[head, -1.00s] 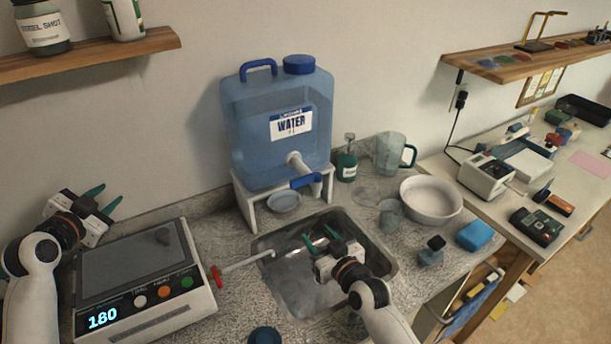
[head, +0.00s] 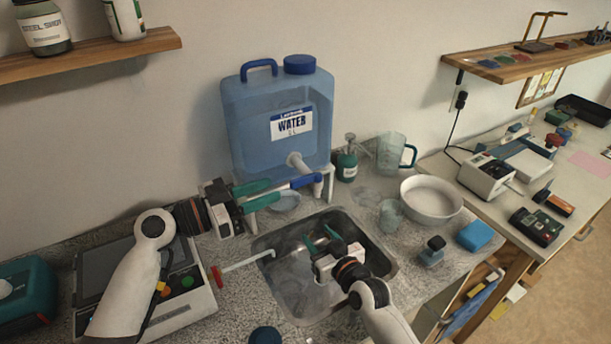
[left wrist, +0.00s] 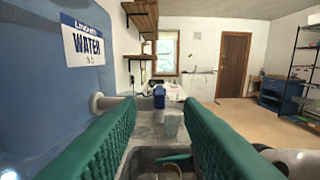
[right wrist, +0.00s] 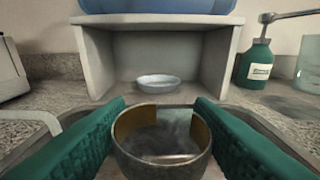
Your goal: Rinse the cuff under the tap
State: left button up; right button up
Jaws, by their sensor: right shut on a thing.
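The cuff (right wrist: 135,154) is a metal ring, dark outside and brassy inside. It shows in the right wrist view between the green fingers of my right gripper (right wrist: 160,125), which is shut on it. In the head view my right gripper (head: 322,240) is over the metal sink (head: 290,290); the cuff is hard to make out there. The blue water jug (head: 250,120) has a pale spout (head: 298,161) and a blue tap lever (head: 306,181). My left gripper (head: 275,190) is open, its fingers pointing at the lever, which also shows between them in the left wrist view (left wrist: 158,97). No running water is visible.
The jug stands on a white stand (head: 247,213) with a small bowl (head: 286,201) under it. A rod with a red end (head: 240,264) reaches over the sink's left edge. A green bottle (head: 346,165), beaker (head: 390,215) and white basin (head: 431,201) stand to the right.

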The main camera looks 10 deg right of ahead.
aim_at(315, 175)
pick_arm(q)
jog(key=x, duration=1)
jog(key=shift+f, duration=0.1)
grip_shut()
jog(key=shift+s+d+n+t+y, duration=0.1)
jog(key=shift+s+n+t+y, duration=0.15)
jog(key=shift+n+t+y, duration=0.65)
jog(key=shift+s+d+n+t+y, duration=0.1)
jog(key=shift+s+n+t+y, duration=0.15)
jog(key=shift+n+t, duration=0.75)
jog(key=shift+d+n+t+y, duration=0.1)
jog(key=shift+n+t+y, duration=0.6)
jog(key=shift+t+y, duration=0.6)
jog(key=shift+f+h, duration=0.1)
jog(key=shift+h, duration=0.15)
grip_release()
